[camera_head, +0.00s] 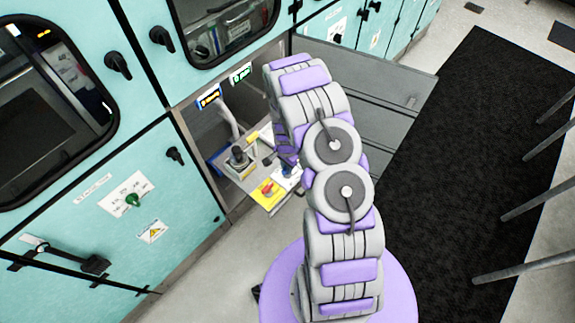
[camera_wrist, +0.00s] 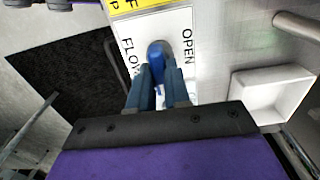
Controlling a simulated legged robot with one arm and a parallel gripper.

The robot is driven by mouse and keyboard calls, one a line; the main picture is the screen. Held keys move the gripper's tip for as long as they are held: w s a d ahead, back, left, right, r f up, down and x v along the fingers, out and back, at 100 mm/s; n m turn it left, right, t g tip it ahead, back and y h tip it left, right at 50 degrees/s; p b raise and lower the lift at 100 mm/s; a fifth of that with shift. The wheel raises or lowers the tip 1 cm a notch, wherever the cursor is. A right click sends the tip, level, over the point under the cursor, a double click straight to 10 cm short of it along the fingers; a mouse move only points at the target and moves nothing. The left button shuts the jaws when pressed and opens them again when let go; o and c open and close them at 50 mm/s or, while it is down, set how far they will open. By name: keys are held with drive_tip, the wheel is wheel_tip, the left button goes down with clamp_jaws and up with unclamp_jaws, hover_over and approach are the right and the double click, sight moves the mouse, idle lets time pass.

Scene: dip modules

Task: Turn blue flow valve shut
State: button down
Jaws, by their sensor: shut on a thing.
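The blue flow valve (camera_wrist: 157,50) sits on a white label plate (camera_wrist: 183,22) with the words FLOW and OPEN, in the wrist view. My gripper (camera_wrist: 161,75) is at the valve, its two blue-grey fingers on either side of the blue handle and closed on it. The lower part of the handle is partly hidden between the fingers. In the head view the valve (camera_head: 287,170) is a small dark blue spot beside my gripper, which is mostly hidden by my arm.
A red button on a yellow plate (camera_head: 268,190) and a black knob (camera_head: 238,156) are near the valve. A white tray (camera_wrist: 270,95) is to the right in the wrist view. Teal cabinets (camera_head: 110,190) stand left; a black mat (camera_head: 470,150) covers the floor to the right.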

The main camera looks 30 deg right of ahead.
drive_tip(key=c, duration=1.1)
unclamp_jaws()
wheel_tip(320, 180, up, 17)
drive_tip(key=shift+r+p, duration=0.1)
drive_tip(key=shift+p, duration=0.8)
